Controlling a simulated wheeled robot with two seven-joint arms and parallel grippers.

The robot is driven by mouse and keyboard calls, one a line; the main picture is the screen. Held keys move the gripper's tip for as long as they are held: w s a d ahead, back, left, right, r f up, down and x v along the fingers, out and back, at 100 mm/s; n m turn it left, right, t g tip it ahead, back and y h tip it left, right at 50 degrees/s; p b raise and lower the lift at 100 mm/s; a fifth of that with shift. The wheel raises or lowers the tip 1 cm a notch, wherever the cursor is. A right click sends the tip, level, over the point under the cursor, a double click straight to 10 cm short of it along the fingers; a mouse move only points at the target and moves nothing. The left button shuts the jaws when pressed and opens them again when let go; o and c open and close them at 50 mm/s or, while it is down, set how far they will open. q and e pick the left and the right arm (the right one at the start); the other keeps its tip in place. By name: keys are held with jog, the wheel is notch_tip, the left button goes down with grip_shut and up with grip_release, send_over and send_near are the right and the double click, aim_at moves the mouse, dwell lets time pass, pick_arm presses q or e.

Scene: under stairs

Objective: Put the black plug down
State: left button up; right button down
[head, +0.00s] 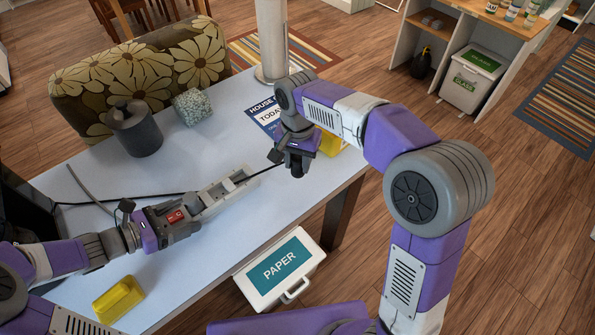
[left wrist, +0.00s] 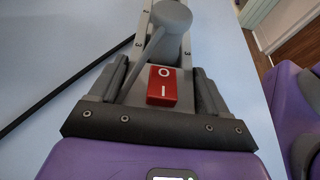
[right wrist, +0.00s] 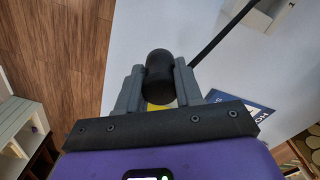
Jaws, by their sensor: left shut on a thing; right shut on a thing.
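The black plug (right wrist: 158,78) is between the fingers of my right gripper (right wrist: 158,90) in the right wrist view. In the head view this gripper (head: 297,155) holds the plug (head: 297,168) above the table's right part, and a black cable runs left from it. My left gripper (head: 170,222) is shut on the near end of a grey power strip (head: 228,190), around its red switch (left wrist: 163,87). A grey plug (left wrist: 172,18) with a cord shows on the strip in the left wrist view. The right plug's prongs are hidden.
The pale table (head: 200,265) also bears a grey lidded pot (head: 138,132), a speckled cube (head: 192,107), a blue-and-white sign (head: 262,115), and yellow objects (head: 118,299) (head: 328,142). A post (head: 271,40) stands behind. A paper bin (head: 280,268) is beside the table.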

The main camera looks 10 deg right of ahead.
aim_at(298, 171)
pick_arm(q)
jog(key=shift+a+f, duration=0.1)
jog(key=shift+f, duration=0.05)
pick_arm(e)
jog(key=shift+f, duration=2.15)
jog(key=shift+f, duration=0.2)
jog(key=c, duration=0.7)
grip_release()
jog(key=shift+c, duration=0.2)
jog(key=shift+r, duration=0.15)
notch_tip(298, 171, up, 12)
jog(key=shift+r, duration=0.1)
